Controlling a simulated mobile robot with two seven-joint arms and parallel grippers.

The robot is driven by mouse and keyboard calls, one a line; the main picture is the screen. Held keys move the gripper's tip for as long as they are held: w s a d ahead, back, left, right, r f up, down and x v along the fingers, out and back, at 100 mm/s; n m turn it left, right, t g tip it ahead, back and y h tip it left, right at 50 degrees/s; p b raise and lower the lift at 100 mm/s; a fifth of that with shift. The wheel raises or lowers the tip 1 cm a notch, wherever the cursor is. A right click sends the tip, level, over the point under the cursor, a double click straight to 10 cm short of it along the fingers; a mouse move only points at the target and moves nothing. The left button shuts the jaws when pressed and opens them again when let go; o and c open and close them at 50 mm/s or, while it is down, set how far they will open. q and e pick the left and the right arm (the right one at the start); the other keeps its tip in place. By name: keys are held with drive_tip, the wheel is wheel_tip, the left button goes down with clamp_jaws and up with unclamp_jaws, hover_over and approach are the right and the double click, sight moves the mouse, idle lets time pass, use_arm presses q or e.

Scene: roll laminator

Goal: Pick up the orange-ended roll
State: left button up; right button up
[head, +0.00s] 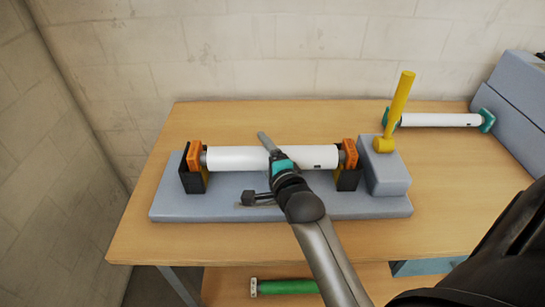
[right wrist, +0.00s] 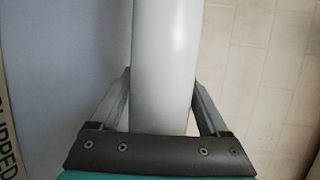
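The orange-ended roll is a white cylinder (head: 236,158) lying level between an orange left end block (head: 194,156) and an orange right end block (head: 350,154). The ends rest in black-and-yellow supports on a grey-blue base. My right gripper (head: 267,147) is at the middle of the roll, its teal hand covering part of it. In the right wrist view the fingers (right wrist: 163,88) lie on either side of the white roll (right wrist: 165,60), close to its edges. I cannot tell whether they touch it, and their tips are partly hidden. My left gripper is not in view.
A yellow mallet-like tool (head: 399,105) stands on a grey block (head: 390,177) right of the roll. A teal-ended white roll (head: 440,120) lies at the back right by grey blocks. A green roll (head: 288,287) is below the wooden table (head: 135,235). A wall stands behind.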

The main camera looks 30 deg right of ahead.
clamp_jaws()
idle(0.4)
drive_tip(key=shift+r, duration=0.2)
